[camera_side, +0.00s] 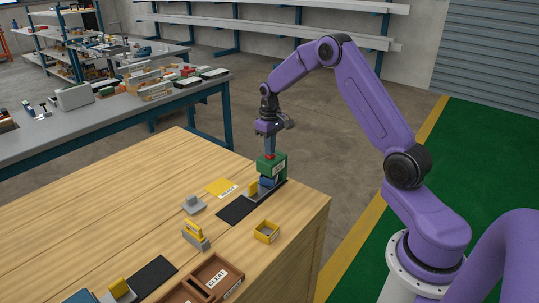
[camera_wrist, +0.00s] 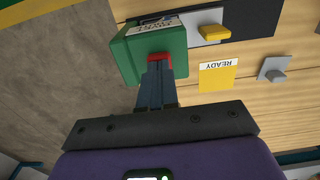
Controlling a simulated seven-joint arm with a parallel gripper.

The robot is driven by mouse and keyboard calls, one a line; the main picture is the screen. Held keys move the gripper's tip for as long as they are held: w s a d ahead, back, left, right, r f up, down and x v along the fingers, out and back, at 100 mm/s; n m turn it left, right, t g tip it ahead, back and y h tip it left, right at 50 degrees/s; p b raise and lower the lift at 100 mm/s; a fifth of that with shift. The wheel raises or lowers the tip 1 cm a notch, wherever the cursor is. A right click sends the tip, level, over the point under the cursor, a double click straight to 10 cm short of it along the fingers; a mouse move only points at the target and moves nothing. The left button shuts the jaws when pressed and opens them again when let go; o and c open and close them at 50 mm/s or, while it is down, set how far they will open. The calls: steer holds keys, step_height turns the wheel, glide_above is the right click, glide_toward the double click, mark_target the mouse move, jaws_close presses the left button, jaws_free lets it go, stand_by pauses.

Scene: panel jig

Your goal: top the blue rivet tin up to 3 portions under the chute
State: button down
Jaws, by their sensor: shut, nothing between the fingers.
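The green chute box (camera_side: 272,164) stands near the far right corner of the wooden table; it also shows in the wrist view (camera_wrist: 128,55). A red button (camera_wrist: 160,56) is on its top. My gripper (camera_side: 270,155) is shut and empty, pointing down with its fingertips at the red button; in the wrist view the closed fingers (camera_wrist: 156,68) overlap it. I cannot tell whether the button is pressed. The blue tin (camera_side: 268,182) is under the green box, partly hidden by it. How much is in the tin cannot be seen.
A yellow block on a grey base (camera_side: 252,189) stands left of the tin.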

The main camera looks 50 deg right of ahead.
steer(key=shift+f, duration=0.4)
steer(key=shift+r, duration=2.05)
steer(key=shift+a+r, duration=0.15)
steer(key=shift+a, duration=0.25)
steer(key=s+a+r+n, duration=0.3)
steer(key=s+a, duration=0.3)
steer(key=a, duration=0.4)
steer(key=s+a+r+n, duration=0.3)
steer(key=s+a+r, duration=0.1)
steer(key=s+a, duration=0.4)
steer(key=s+a+n, duration=0.1)
steer(key=s+n, duration=0.2)
steer(key=s, duration=0.9)
steer(key=s+a+n, duration=0.2)
steer(key=s+n, duration=0.1)
steer(key=s, duration=0.8)
steer(key=shift+s+a+r+n, duration=0.15)
steer(key=shift+s+a+n, duration=0.15)
steer(key=shift+s, duration=0.05)
